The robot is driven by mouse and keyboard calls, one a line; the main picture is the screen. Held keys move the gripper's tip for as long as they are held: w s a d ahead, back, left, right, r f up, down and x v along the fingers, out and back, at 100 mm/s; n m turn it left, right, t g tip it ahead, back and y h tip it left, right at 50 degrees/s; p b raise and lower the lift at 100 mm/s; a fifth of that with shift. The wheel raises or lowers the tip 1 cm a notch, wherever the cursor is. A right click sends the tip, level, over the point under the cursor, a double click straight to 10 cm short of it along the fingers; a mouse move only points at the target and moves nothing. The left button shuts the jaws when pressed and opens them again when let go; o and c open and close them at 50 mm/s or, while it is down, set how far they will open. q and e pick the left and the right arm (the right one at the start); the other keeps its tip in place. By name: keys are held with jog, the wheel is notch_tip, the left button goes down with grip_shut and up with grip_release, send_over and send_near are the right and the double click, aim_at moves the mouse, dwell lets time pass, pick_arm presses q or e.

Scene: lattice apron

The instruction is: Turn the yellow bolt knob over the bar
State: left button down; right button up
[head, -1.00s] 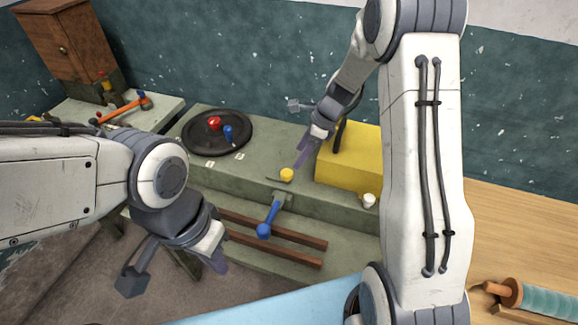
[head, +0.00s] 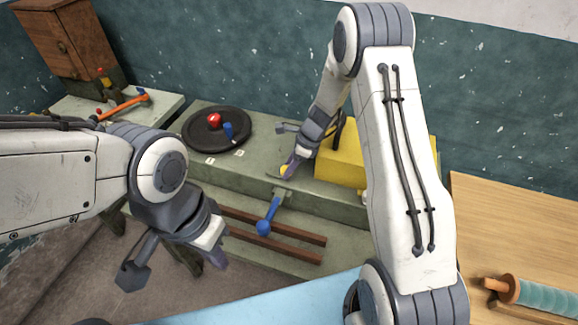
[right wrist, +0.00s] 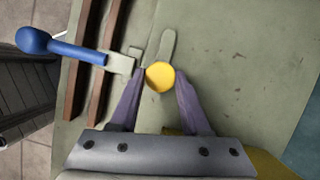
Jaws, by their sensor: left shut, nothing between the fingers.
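The yellow knob (head: 284,169) is on the green bench, at the end of a flat grey-green strip (right wrist: 168,45). In the right wrist view the knob (right wrist: 160,77) is between the fingertips of my right gripper (right wrist: 160,75). The fingers stand on either side of it; whether they touch it is hard to tell. The right gripper also shows in the head view (head: 289,168), partly covering the knob. A blue-ended handle (head: 266,222) joins a pale bracket (right wrist: 121,63) beside the knob. My left gripper (head: 220,262) is shut and empty, low at left, away from the knob.
A yellow block (head: 338,165) stands just right of my right gripper. A dark round plate (head: 200,145) with red and blue knobs lies to the left on the bench. Brown rails (head: 290,249) run below the handle. A wooden table (head: 510,230) is at the right.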

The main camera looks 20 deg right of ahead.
grip_shut()
jog(key=shift+n, duration=0.3)
jog(key=n+g+p, duration=0.1)
jog(key=n, duration=0.1)
jog(key=shift+w+n, duration=0.15)
jog(key=shift+n, duration=0.15)
jog(key=n+g, duration=0.1)
jog(key=n, duration=0.1)
jog(key=shift+w+n, duration=0.1)
jog(key=shift+n, duration=0.3)
jog(key=n+g, duration=0.1)
jog(key=n, duration=0.1)
jog(key=n+g+b, duration=0.1)
jog(key=n, duration=0.2)
jog(key=shift+w+h, duration=0.2)
jog(key=shift+h, duration=0.1)
jog(key=n, duration=0.3)
jog(key=n+g+h+b, duration=0.1)
jog(key=n, duration=0.2)
jog(key=shift+w+a+g+h, duration=0.1)
jog(key=shift+a+g+h, duration=0.05)
jog(key=shift+g+h, duration=0.15)
